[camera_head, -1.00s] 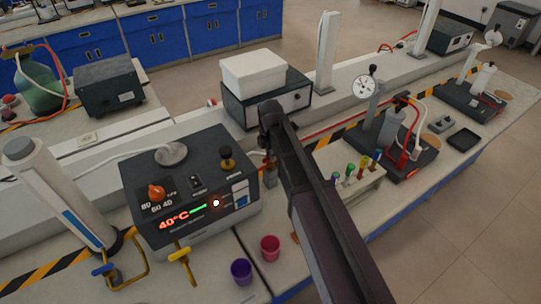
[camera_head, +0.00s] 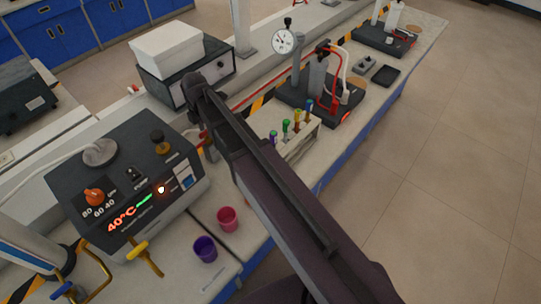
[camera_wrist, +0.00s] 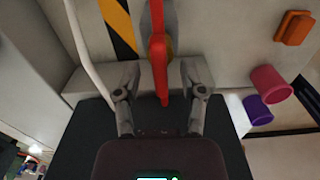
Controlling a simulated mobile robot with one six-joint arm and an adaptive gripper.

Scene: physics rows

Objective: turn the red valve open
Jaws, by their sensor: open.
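The red valve handle (camera_wrist: 159,62) shows in the wrist view as a long bar running down from the top middle. Its lower end lies between the two fingers of my gripper (camera_wrist: 160,80). The fingers are apart, one on each side of the bar, with gaps visible on both sides. I cannot tell how far the bar is from the fingers in depth. In the head view my arm crosses the middle and hides the gripper and most of the valve area.
A pink cup (camera_head: 228,219) and a purple cup (camera_head: 205,249) stand on the bench beside the heater unit (camera_head: 128,185). A rack of capped tubes (camera_head: 296,142) stands right of my arm. An orange block (camera_wrist: 293,27) lies near the cups. Floor at right is clear.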

